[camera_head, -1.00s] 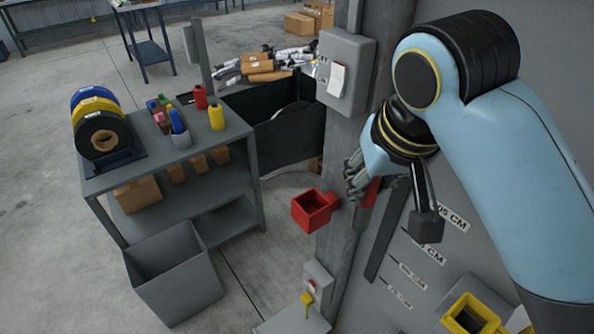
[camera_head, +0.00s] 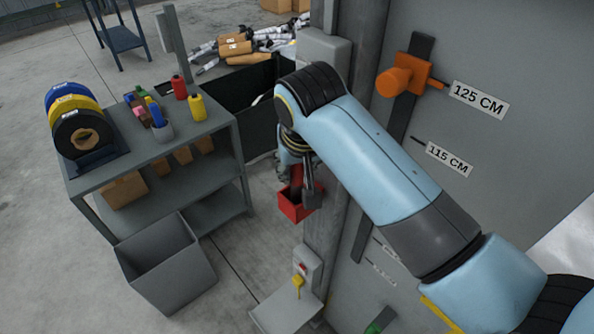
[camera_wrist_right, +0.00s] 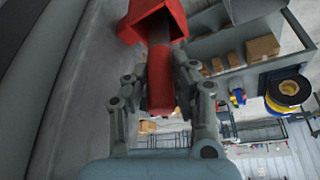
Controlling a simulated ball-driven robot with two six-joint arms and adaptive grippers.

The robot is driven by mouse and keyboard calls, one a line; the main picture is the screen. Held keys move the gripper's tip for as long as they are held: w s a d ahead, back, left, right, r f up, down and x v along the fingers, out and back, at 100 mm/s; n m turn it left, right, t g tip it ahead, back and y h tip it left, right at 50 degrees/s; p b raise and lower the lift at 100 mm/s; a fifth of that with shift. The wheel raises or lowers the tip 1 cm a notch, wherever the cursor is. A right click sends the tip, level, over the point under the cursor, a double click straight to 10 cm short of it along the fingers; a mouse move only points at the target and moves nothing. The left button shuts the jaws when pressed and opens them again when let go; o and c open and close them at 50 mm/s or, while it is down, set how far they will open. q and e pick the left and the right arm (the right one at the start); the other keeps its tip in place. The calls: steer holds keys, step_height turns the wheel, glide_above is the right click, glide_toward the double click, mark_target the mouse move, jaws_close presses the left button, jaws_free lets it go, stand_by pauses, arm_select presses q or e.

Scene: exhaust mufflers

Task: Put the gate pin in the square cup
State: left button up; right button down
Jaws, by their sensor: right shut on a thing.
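The gate pin is a red grip with a dark shaft; its grip (camera_wrist_right: 160,80) lies between the fingers of my right gripper (camera_wrist_right: 161,72) in the right wrist view. My right gripper (camera_head: 290,165) is shut on it. The red square cup (camera_head: 294,208) is fixed to the grey post. The gripper is just above the cup, with the pin pointing down at its mouth. In the right wrist view the shaft reaches into the opening of the cup (camera_wrist_right: 143,27); how deep is hidden. My left gripper is not in view.
The grey post (camera_head: 330,190) and a panel stand right beside my right arm. An orange knob (camera_head: 402,80) sticks out of the panel by the 125 CM label. A shelf (camera_head: 95,178) and an open grey bin (camera_head: 160,240) stand to the left.

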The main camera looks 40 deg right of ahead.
steer(key=shift+f, duration=0.9)
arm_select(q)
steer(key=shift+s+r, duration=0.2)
arm_select(e)
steer(key=shift+f, duration=0.1)
steer(key=shift+f, duration=0.1)
steer(key=c, duration=1.1)
jaws_free()
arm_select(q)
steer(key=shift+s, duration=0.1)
